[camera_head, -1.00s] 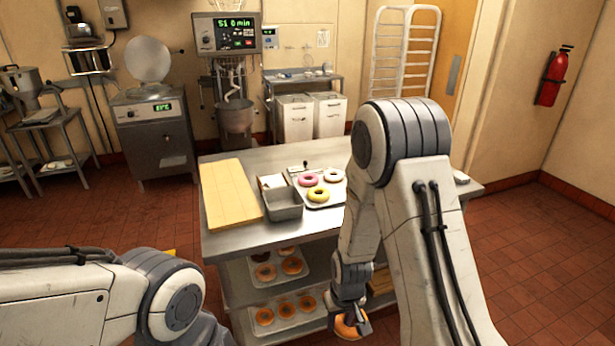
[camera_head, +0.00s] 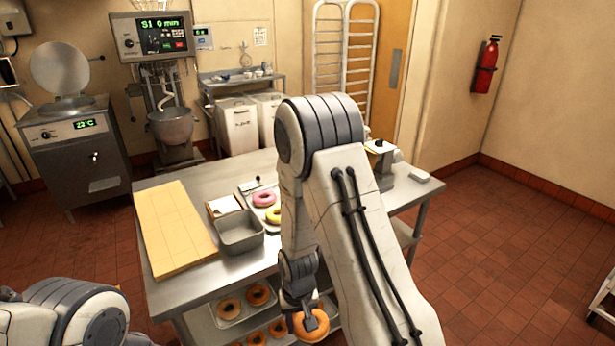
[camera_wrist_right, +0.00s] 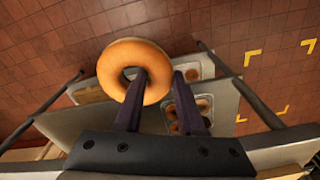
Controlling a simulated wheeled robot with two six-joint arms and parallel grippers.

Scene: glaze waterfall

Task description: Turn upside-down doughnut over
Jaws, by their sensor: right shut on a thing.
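A plain golden-brown doughnut (camera_head: 322,333) hangs in my right gripper (camera_head: 300,308), in front of the table's near side. In the right wrist view the doughnut (camera_wrist_right: 118,60) is seen face on, with one finger of my right gripper (camera_wrist_right: 159,82) through its hole and the other outside its right edge. The gripper is shut on the ring. I cannot tell which face of the doughnut is its top. My left arm shows at the bottom left of the head view; its gripper is out of the picture.
The metal table (camera_head: 160,179) holds a wooden board (camera_head: 178,228), a grey tub (camera_head: 240,236) and a tray with a pink doughnut (camera_head: 264,199) and a yellow doughnut (camera_head: 272,215), partly hidden by my right arm. Trays of plain doughnuts lie on shelves below.

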